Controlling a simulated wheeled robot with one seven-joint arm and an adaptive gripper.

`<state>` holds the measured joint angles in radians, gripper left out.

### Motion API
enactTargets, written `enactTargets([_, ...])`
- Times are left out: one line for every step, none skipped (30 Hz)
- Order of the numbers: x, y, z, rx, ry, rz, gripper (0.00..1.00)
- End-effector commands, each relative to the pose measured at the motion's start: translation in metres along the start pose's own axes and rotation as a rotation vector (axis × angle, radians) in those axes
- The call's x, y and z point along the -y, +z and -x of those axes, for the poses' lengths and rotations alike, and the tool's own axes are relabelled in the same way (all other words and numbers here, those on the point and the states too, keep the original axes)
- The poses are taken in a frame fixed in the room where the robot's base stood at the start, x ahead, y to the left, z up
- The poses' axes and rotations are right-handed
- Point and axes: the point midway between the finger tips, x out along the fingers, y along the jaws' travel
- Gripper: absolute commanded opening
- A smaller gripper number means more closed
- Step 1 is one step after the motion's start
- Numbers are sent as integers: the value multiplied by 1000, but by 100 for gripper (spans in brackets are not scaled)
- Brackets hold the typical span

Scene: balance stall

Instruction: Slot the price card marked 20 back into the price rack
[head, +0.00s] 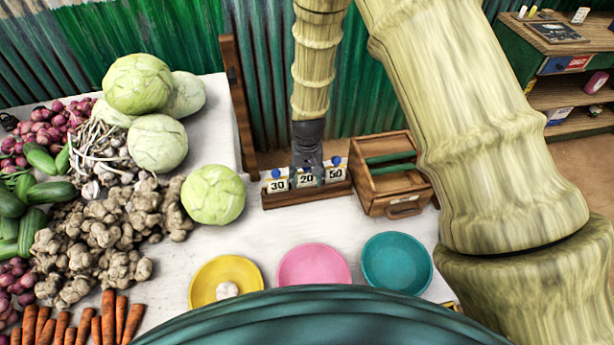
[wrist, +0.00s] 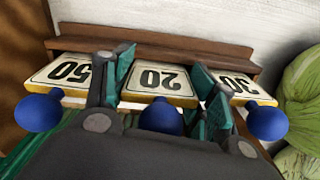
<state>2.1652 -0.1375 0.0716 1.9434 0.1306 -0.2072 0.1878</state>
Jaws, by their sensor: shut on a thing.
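The price card marked 20 (head: 307,180) is in the middle of the wooden price rack (head: 310,194), between the cards marked 30 (head: 277,185) and 50 (head: 335,174). My gripper (head: 308,177) reaches down from above and is shut on the 20 card. In the wrist view the 20 card (wrist: 158,84) lies between my two green-padded fingers, with its blue knob (wrist: 161,117) toward the palm. The card lines up with its neighbours, and its far edge is close against the rack (wrist: 150,42). I cannot tell how deep it sits in the slot.
A wooden box with a green handle (head: 404,203) stands just right of the rack. A cabbage (head: 213,194) sits to its left. Yellow (head: 205,293), pink (head: 314,258) and teal bowls (head: 397,262) stand in front. White table between rack and bowls is clear.

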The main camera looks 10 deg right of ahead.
Motion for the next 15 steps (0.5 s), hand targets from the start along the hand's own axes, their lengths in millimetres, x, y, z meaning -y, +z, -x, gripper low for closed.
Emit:
enactTargets([0, 0, 0, 0, 0, -1, 39])
enactTargets([-1, 0, 0, 0, 0, -1, 39])
enactTargets([-1, 0, 0, 0, 0, -2, 39])
enactTargets([-1, 0, 0, 0, 0, -2, 39])
enactTargets([-2, 0, 0, 0, 0, -2, 39])
enactTargets([-2, 0, 0, 0, 0, -2, 39])
enactTargets([-1, 0, 0, 0, 0, -2, 39])
enactTargets([-1, 0, 0, 0, 0, -2, 62])
enactTargets([-1, 0, 0, 0, 0, -2, 70])
enactTargets([-1, 0, 0, 0, 0, -2, 75])
enactTargets([-1, 0, 0, 0, 0, -1, 81])
enactTargets([-1, 0, 0, 0, 0, -1, 82])
enactTargets([-1, 0, 0, 0, 0, -1, 82])
enactTargets([-1, 0, 0, 0, 0, -1, 82])
enactTargets([-1, 0, 0, 0, 0, -1, 82])
